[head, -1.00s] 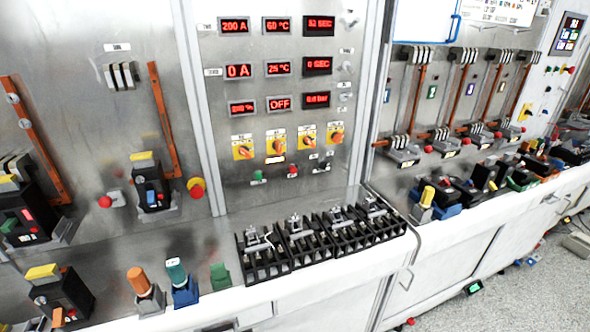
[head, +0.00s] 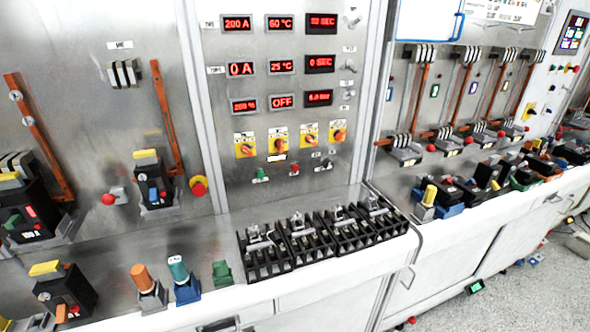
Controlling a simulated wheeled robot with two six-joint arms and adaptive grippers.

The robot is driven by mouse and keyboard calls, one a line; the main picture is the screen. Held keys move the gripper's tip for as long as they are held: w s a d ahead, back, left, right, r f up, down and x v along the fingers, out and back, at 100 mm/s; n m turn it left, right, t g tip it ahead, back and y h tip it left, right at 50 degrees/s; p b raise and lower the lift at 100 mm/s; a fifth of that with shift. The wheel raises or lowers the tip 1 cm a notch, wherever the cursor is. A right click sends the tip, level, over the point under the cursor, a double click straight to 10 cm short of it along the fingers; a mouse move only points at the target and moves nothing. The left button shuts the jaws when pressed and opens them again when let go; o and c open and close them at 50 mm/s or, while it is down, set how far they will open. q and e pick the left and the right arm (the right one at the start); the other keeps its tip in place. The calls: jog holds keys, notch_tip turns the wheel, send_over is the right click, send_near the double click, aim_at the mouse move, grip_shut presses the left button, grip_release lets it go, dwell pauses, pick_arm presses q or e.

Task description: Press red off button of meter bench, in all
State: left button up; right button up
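The meter bench (head: 225,180) is a steel panel in the middle of the head view, with red digital displays such as "200 A", "0 A" and "OFF". Below the displays is a row of yellow rotary switches (head: 280,139). Under them, a small red button (head: 294,169) sits between a green button (head: 261,174) on its left and a dark switch (head: 326,164) on its right. Nothing covers the red button. Neither of my grippers is in view.
Black terminal blocks (head: 318,238) stand on the ledge below the buttons. Orange (head: 142,278) and teal (head: 178,268) capped parts stand further left. Breakers line the right bench. Grey floor shows at lower right.

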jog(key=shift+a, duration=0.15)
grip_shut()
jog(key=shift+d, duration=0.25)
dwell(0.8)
